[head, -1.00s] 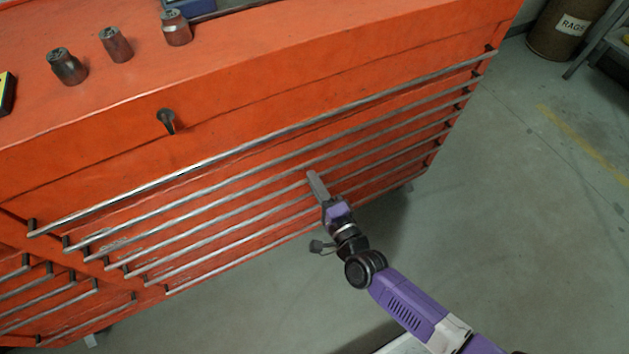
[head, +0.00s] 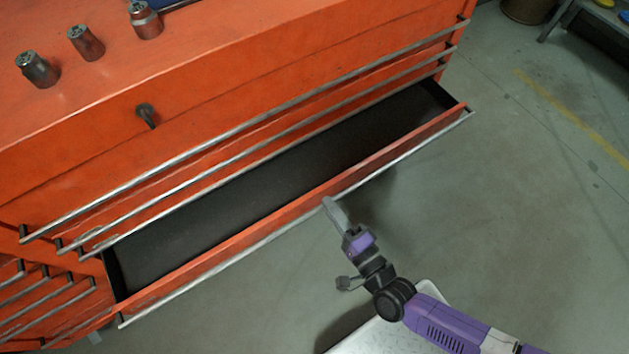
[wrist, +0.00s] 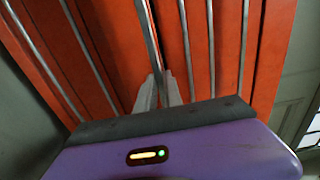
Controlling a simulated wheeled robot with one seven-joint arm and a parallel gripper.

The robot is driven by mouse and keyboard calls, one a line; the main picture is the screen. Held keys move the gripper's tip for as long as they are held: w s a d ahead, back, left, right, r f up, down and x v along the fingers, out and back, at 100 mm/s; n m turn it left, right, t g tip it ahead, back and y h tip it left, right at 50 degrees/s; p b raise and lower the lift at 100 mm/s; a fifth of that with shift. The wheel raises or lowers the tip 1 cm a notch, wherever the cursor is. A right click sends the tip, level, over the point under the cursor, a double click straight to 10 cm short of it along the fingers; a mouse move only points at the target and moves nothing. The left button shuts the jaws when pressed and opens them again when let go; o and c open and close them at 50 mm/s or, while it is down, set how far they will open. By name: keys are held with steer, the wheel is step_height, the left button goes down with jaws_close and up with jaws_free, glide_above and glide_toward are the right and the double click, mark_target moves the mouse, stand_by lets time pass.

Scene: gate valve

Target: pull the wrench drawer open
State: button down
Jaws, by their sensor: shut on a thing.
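The drawer (head: 400,147) stands well out from the orange tool chest (head: 250,75). Its black interior shows no contents that I can make out. A long metal handle bar (head: 220,265) runs along its orange front. My gripper (head: 328,203) is shut on this bar, right of its middle, in the head view. In the wrist view the two fingers (wrist: 158,85) close around the bar (wrist: 148,35), which runs up and away between them. I cannot read any label that names the drawer.
Other closed drawers with bars (head: 260,125) lie above it, and more (head: 45,290) at lower left. Several sockets (head: 86,42) stand on the chest top. A dark latch or key (head: 146,114) sticks out of the front. The floor (head: 530,230) at right is clear.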

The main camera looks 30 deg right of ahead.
steer(key=s, duration=1.4)
steer(key=shift+s+b, duration=0.3)
steer(key=shift+b, duration=0.1)
steer(key=shift+d, duration=0.1)
steer(key=c, duration=1.5)
jaws_free()
steer(key=s, duration=0.7)
steer(key=shift+s, duration=0.4)
